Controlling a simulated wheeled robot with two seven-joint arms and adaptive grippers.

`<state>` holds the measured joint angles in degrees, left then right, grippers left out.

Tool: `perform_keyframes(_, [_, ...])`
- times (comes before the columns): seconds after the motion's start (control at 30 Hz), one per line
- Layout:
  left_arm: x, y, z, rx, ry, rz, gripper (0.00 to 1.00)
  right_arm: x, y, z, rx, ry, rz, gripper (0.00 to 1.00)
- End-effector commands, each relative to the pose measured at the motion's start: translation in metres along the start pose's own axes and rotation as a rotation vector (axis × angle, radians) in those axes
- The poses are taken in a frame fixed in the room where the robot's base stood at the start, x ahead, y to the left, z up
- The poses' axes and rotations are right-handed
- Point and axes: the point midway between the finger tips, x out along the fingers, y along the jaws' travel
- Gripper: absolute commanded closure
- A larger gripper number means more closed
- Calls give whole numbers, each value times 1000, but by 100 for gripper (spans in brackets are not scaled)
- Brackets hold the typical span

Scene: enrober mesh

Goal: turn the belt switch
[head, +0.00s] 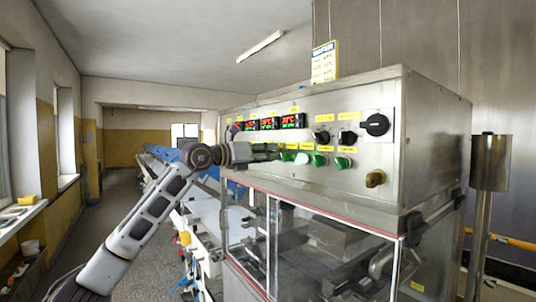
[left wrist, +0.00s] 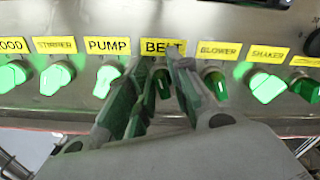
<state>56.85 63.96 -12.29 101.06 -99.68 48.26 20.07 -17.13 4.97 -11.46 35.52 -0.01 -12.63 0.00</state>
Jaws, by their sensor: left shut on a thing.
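The belt switch (left wrist: 163,84) is a green knob under the yellow BELT label (left wrist: 163,47) in the left wrist view. My left gripper (left wrist: 163,72) has one finger on each side of the knob and is shut on it. The fingers hide much of the knob, so its angle is hard to tell. In the head view my left gripper (head: 275,152) reaches the left part of the steel control panel (head: 370,185), at the row of green knobs. My right gripper is in neither view.
The pump knob (left wrist: 105,80) and blower knob (left wrist: 215,82) sit close on either side. Clear guard panels (head: 330,245) stand below. The aisle at left is open.

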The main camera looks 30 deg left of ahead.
Motion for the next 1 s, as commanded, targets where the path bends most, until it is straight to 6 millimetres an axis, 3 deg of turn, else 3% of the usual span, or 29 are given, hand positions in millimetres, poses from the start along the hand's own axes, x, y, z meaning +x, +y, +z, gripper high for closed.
perform_keyframes(0.37, [0, 2, 0, -175, 1, 1, 100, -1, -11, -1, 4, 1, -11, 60])
perform_keyframes(0.9, [0, 2, 0, -203, 0, 1, 100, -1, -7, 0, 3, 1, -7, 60])
perform_keyframes(0.93, [0, 2, 0, -203, 0, 1, 77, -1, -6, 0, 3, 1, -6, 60])
perform_keyframes(1.0, [0, 2, 0, -203, 0, 1, 68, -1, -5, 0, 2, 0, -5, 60])
